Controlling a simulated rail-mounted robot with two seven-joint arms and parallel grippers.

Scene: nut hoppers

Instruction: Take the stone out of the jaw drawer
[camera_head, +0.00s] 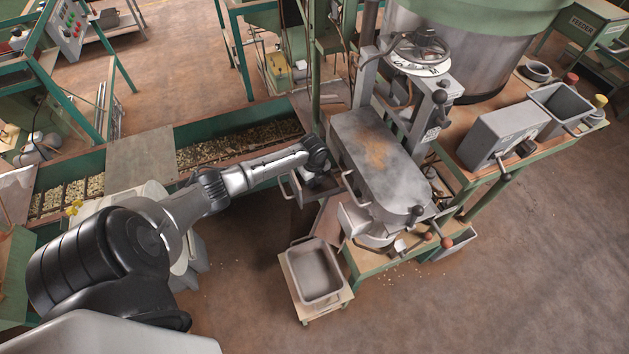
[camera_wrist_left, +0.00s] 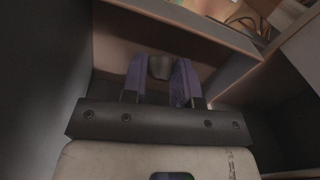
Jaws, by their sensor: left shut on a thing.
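The jaw drawer (camera_head: 291,190) is a grey open box sticking out from the left side of the grey machine. My left arm reaches in from the left, and my left gripper (camera_head: 318,178) is down at the drawer. In the left wrist view the drawer's wall (camera_wrist_left: 190,27) stands close around the gripper. The two purple fingers (camera_wrist_left: 161,80) are shut on the stone (camera_wrist_left: 160,67), a small grey-brown lump between the tips. Most of the stone is hidden by the fingers. My right gripper is not in view.
The machine's worn grey cover (camera_head: 375,150) and its handle (camera_head: 354,190) are right beside the drawer. A grey tray (camera_head: 314,270) stands on a low stand below. A conveyor of nuts (camera_head: 235,142) runs behind my arm. The floor at the lower right is clear.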

